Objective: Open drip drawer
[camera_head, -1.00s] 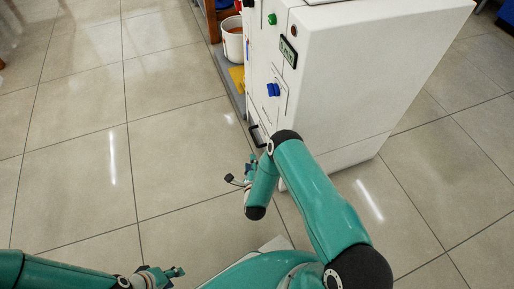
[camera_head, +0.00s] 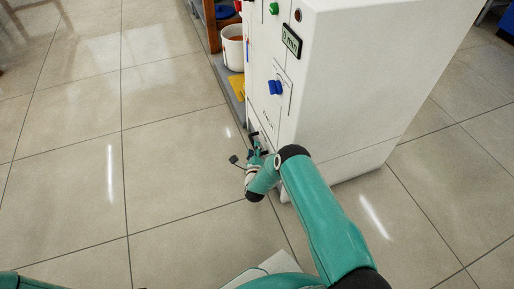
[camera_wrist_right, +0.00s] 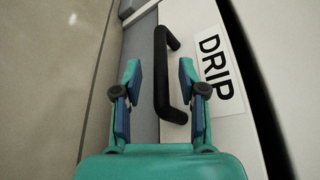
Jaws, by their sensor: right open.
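The black bar handle (camera_wrist_right: 165,75) is on the pale drawer front, beside a white label (camera_wrist_right: 217,68) reading DRIP, in the right wrist view. My right gripper (camera_wrist_right: 160,72) is open, with one fingertip on each side of the handle. The handle shows between the fingers, and no firm grip is seen. In the head view, my right gripper (camera_head: 255,145) is low at the front of the white machine (camera_head: 350,80). The drawer is mostly hidden there by my right arm. Only a piece of my left arm shows at the bottom left, without its gripper.
The machine front has a blue knob (camera_head: 275,88), a green button (camera_head: 273,8) and a small display (camera_head: 291,40). A white bucket (camera_head: 232,48) and a yellow item (camera_head: 237,86) stand beyond it. The tiled floor (camera_head: 80,180) to the left is clear.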

